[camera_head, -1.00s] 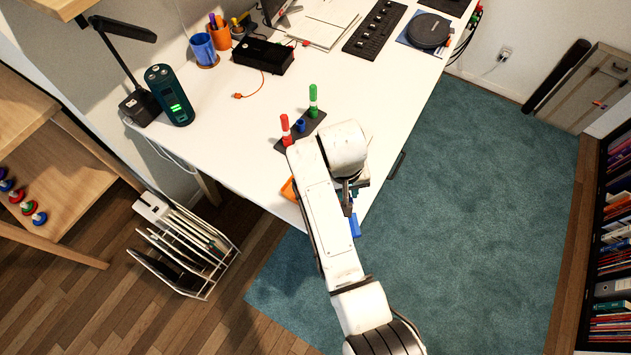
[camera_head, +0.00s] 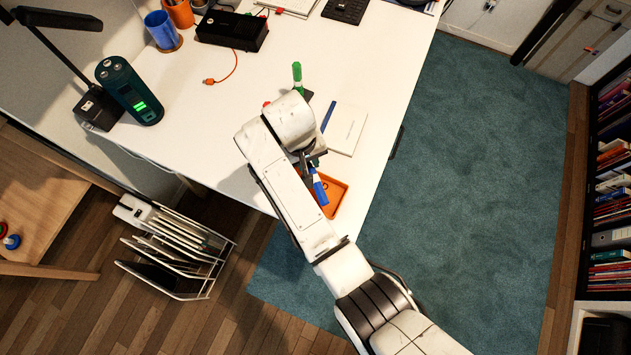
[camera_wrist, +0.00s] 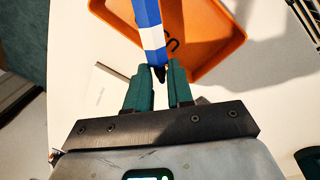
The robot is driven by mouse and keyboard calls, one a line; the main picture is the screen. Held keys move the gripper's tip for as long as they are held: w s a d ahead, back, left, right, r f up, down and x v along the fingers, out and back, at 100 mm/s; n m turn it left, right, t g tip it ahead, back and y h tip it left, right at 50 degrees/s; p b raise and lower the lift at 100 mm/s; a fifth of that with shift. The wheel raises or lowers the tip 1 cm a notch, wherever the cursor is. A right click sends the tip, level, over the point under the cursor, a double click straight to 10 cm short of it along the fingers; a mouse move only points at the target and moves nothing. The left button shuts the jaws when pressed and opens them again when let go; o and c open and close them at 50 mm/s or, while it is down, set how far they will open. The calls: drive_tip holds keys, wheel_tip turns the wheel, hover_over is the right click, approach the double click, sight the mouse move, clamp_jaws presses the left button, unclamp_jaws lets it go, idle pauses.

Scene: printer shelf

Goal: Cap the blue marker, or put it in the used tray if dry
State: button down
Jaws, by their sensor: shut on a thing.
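My gripper (camera_head: 311,161) is over the front corner of the desk, with teal fingers (camera_wrist: 160,88) in the wrist view. It is shut on the blue marker (camera_head: 319,189), holding it by its dark narrow end. In the wrist view the blue marker (camera_wrist: 147,14) has a white band and extends away from the fingers over the orange tray (camera_wrist: 212,62). A green marker (camera_head: 297,76) stands upright in a holder behind my arm. Most of the holder is hidden.
A white booklet (camera_head: 345,127) lies behind the tray. A dark green device (camera_head: 130,90), a desk lamp (camera_head: 58,20), a blue cup (camera_head: 163,31) and a black box (camera_head: 232,30) stand farther back. A wire rack (camera_head: 180,250) is on the floor. The desk's middle left is clear.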

wheel_tip(320, 180, down, 2)
drive_tip(key=shift+f+b, duration=0.1)
drive_tip(key=shift+b, duration=0.65)
drive_tip(key=c, duration=0.9)
unclamp_jaws()
drive_tip(key=r, duration=0.7)
drive_tip(key=a+r, duration=0.1)
drive_tip(key=r, duration=0.2)
drive_tip(key=shift+s+a+r, duration=0.1)
drive_tip(key=shift+s+r, duration=0.25)
drive_tip(key=shift+r, duration=0.05)
